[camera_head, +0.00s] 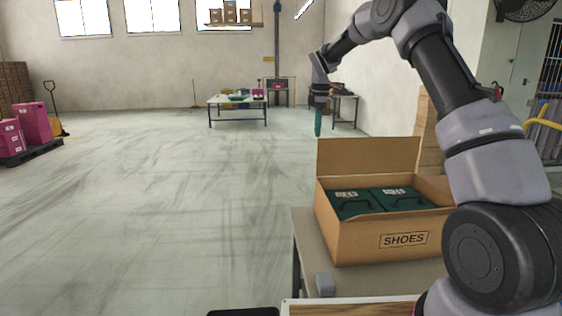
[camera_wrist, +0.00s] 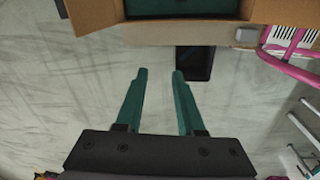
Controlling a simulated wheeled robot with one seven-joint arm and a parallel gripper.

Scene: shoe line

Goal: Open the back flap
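An open cardboard box (camera_head: 370,242) marked SHOES stands on a table at the right in the head view. Its back flap (camera_head: 368,155) stands up, roughly upright, along the far edge. Two dark green shoe boxes (camera_head: 357,207) with black handles lie inside. My gripper (camera_head: 318,133) points down beyond the box, by the flap's left end in the picture, and seems apart from it. In the wrist view its two green fingers (camera_wrist: 159,71) are apart with nothing between them. The cardboard box also shows along the top of that view (camera_wrist: 185,33), ahead of the fingertips.
The grey table (camera_head: 305,240) bears the box, with a small grey block (camera_head: 324,284) at its near left corner. Stacked cartons (camera_head: 427,125) stand behind the box at the right. A far table (camera_head: 237,103) holds coloured items.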

